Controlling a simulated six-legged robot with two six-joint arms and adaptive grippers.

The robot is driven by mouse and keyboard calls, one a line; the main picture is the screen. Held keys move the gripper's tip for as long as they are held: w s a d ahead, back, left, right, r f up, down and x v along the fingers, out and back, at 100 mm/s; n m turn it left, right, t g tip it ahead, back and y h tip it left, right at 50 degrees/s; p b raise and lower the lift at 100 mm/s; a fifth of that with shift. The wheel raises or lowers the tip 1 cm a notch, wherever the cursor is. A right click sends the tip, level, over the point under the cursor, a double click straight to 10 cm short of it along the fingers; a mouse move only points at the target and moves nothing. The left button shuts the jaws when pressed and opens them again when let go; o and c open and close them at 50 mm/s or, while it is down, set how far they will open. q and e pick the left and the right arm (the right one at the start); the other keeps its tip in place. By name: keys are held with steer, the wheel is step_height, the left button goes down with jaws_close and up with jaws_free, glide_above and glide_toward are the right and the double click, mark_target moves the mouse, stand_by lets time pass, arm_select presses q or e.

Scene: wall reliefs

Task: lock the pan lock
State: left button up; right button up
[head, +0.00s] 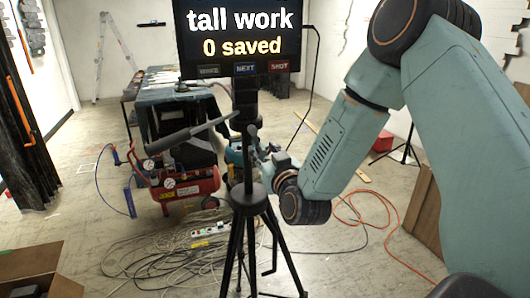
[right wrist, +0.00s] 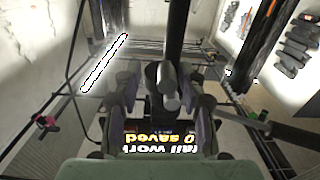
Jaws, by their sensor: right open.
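A black tripod (head: 248,195) stands upright in the middle of the head view, with a screen (head: 240,35) above it and a long handle (head: 190,132) reaching out to the left. My right gripper (head: 262,150) is beside the upper part of the tripod. In the right wrist view its open fingers (right wrist: 163,100) stand either side of dark round knobs (right wrist: 167,78) on the tripod head. I cannot tell which knob is the pan lock, or whether a finger touches it. My left gripper is not in view.
A red air compressor (head: 185,188) stands behind the tripod at the left. Cables (head: 185,250) lie on the floor around the tripod legs, and an orange hose (head: 385,225) lies to the right. A covered table (head: 165,95) is farther back. An open box (head: 40,270) is at the near left.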

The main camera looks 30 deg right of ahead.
steer(key=shift+a+r, duration=0.1)
steer(key=shift+a, duration=0.15)
steer(key=shift+w+a, duration=0.1)
steer(key=shift+a, duration=0.15)
steer(key=shift+c, duration=0.6)
steer(key=shift+w+a, duration=0.1)
steer(key=shift+w, duration=0.1)
steer(key=shift+c, duration=0.7)
steer(key=shift+w, duration=0.1)
steer(key=shift+c, duration=0.8)
steer(key=shift+d+f, duration=0.25)
steer(key=shift+d, duration=0.05)
steer(key=shift+c, duration=0.7)
steer(key=shift+d, duration=0.25)
jaws_close()
steer(key=shift+a, duration=0.3)
steer(key=shift+a+f+m+b, duration=0.1)
steer(key=shift+a+m+b, duration=0.25)
steer(key=shift+m+b, duration=0.65)
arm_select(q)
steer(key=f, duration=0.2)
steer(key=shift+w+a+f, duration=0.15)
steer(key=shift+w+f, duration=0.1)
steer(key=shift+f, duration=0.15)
arm_select(e)
steer(key=shift+w+a+m, duration=0.1)
steer(key=shift+a+m, duration=0.2)
steer(key=shift+m, duration=0.3)
